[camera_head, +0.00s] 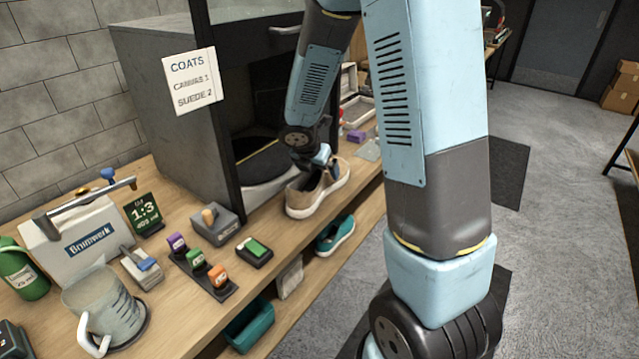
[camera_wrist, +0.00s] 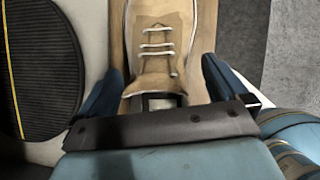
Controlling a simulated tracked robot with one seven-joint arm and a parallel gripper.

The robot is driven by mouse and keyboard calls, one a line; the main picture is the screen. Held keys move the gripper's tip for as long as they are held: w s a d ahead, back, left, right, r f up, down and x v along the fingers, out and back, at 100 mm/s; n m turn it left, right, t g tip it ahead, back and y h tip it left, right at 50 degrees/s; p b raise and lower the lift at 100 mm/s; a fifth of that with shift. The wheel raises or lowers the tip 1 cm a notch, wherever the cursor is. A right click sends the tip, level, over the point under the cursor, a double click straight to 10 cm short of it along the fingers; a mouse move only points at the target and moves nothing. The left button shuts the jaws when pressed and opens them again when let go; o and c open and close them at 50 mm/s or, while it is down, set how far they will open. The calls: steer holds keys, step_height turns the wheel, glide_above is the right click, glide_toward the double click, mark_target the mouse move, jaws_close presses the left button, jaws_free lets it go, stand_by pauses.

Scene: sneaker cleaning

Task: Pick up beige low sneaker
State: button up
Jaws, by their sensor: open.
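The beige low sneaker (camera_head: 304,196) stands on the wooden bench, in front of the dark cabinet's opening. It has a pale sole and white laces. In the wrist view the sneaker (camera_wrist: 160,45) lies lengthwise, its laces above the jaws. My gripper (camera_wrist: 160,85) is open, with one blue finger on each side of the sneaker. I cannot tell whether either finger touches it. In the head view my gripper (camera_head: 322,160) is over the sneaker's far end, and my arm hides part of that area.
The dark cabinet (camera_head: 165,90) with a coats sign (camera_head: 192,82) stands directly behind. A round black turntable (camera_wrist: 40,75) is left of the sneaker in the wrist view. Colored bottles on a rack (camera_head: 203,268), a green-topped block (camera_head: 254,250) and a measuring jug (camera_head: 105,305) occupy the near bench. A teal shoe (camera_head: 335,235) sits on the lower shelf.

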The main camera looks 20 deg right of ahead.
mark_target(319, 175)
steer(key=shift+x, duration=1.25)
steer(key=c, duration=1.2)
steer(key=shift+r, duration=0.15)
